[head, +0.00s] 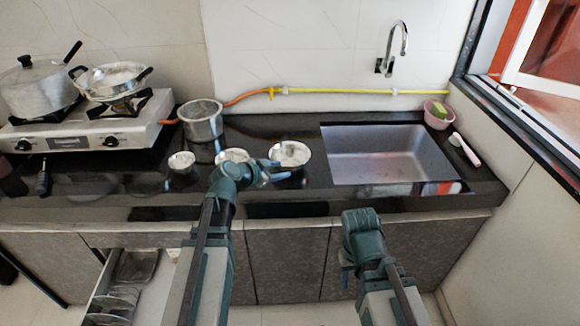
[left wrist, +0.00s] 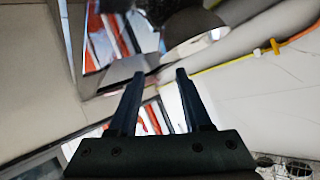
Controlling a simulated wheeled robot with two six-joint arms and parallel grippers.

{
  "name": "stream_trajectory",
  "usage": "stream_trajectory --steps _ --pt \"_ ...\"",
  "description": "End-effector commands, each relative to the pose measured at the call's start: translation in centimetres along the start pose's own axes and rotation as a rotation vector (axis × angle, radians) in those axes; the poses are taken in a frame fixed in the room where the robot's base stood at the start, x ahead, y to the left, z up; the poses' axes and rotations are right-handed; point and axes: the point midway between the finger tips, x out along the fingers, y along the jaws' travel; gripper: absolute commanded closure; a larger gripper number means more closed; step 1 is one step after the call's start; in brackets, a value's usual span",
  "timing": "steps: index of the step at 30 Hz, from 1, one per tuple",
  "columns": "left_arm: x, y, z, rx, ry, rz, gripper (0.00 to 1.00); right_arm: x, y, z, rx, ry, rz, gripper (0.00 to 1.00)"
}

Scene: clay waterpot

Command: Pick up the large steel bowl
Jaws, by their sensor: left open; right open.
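The large steel bowl (head: 291,152) stands upright on the black counter, left of the sink. It is the biggest of the bowls in a row. My left gripper (head: 279,170) is open and empty-looking at the bowl's near left side, its fingers pointing right and overlapping the bowl's lower edge. I cannot tell whether they touch it. In the left wrist view the left gripper (left wrist: 160,74) has its fingers apart, and a rounded shiny shape, apparently the bowl (left wrist: 196,42), lies beyond the tips. My right gripper (head: 347,277) hangs low before the cabinets, its fingers mostly hidden.
A medium bowl (head: 233,155) is partly behind my left wrist, with a small bowl (head: 181,161) further left. A steel pot (head: 201,122) stands behind them. The sink (head: 385,155) is to the right. A drawer (head: 104,290) is open below.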

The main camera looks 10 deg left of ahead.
Motion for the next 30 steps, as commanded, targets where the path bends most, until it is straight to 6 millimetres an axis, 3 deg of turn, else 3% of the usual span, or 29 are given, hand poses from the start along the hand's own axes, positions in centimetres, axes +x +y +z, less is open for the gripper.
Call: stream_trajectory --steps 8,21,30 --pt "0.6 -0.5 0.1 0.008 0.008 -0.013 0.51 0.4 0.0 0.0 0.0 0.0 0.0 0.5" --pt "7.9 -0.5 0.2 0.008 0.008 -0.009 0.51 4.0 -0.4 -0.2 0.0 0.0 0.0 0.5" --pt "8.8 -0.5 0.0 0.008 0.006 -0.011 0.51 4.3 -0.4 -0.2 0.0 0.0 0.0 0.5"
